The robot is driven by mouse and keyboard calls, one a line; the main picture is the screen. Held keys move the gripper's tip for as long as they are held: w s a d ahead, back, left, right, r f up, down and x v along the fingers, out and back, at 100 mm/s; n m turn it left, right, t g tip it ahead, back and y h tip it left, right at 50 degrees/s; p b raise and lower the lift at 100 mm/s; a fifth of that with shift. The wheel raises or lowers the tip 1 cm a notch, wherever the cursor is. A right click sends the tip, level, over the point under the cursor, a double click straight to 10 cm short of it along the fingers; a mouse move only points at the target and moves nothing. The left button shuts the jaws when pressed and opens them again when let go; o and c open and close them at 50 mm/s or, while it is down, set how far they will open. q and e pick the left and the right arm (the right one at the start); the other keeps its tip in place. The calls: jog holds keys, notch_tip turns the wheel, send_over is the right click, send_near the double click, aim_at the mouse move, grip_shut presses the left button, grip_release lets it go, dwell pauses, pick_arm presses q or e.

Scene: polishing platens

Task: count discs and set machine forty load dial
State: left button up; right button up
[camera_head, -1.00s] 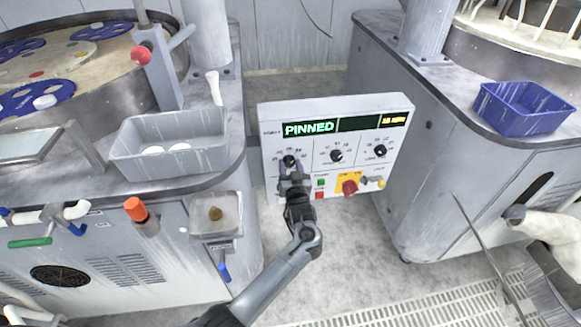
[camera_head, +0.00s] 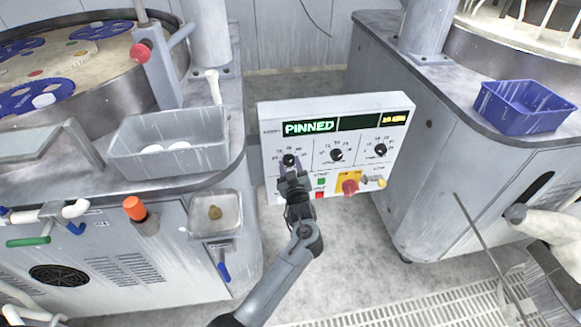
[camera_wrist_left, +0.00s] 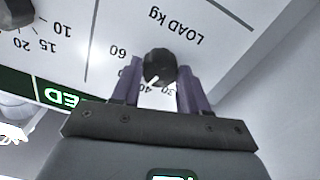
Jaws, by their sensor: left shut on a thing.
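The control panel (camera_head: 312,146) has a lit green "PINNED" display and three black dials in a row. My left gripper (camera_head: 288,173) is at its leftmost dial (camera_head: 289,160). In the left wrist view this is the load dial (camera_wrist_left: 160,66), marked "LOAD kg" and seen upside down. The purple fingers of the left gripper (camera_wrist_left: 160,86) are shut on it from both sides. Its white pointer lies close to the 40 mark. White discs (camera_head: 152,149) lie in the grey tray (camera_head: 168,168). Blue carriers (camera_head: 32,97) lie on the left machine's platen.
A blue bin (camera_head: 523,106) stands on the right machine. Grey floor (camera_head: 345,250) lies open between the machines.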

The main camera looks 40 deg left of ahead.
pick_arm(q)
jog(key=shift+n, duration=1.6)
jog(key=o, duration=1.1)
jog(key=shift+c, duration=0.2)
